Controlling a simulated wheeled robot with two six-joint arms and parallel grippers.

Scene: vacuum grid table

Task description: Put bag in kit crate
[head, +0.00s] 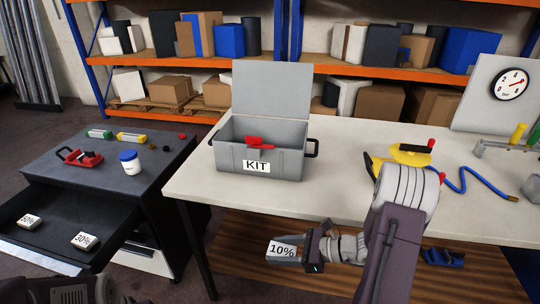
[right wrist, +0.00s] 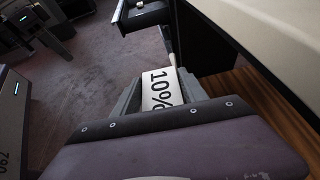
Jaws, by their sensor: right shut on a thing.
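A white bag labelled 10% (head: 284,250) is held in my right gripper (head: 290,257), in front of the table and below its top. In the right wrist view the bag (right wrist: 160,90) lies between the two grey fingers of the right gripper (right wrist: 155,97), which are shut on it. The grey kit crate (head: 290,165), marked KIT, stands on the table with its lid raised at the back. A red object (head: 254,142) shows at its front rim; most of the inside is hidden. The crate is above and apart from the bag.
A yellow device (head: 410,155) with a blue hose lies right of the crate.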

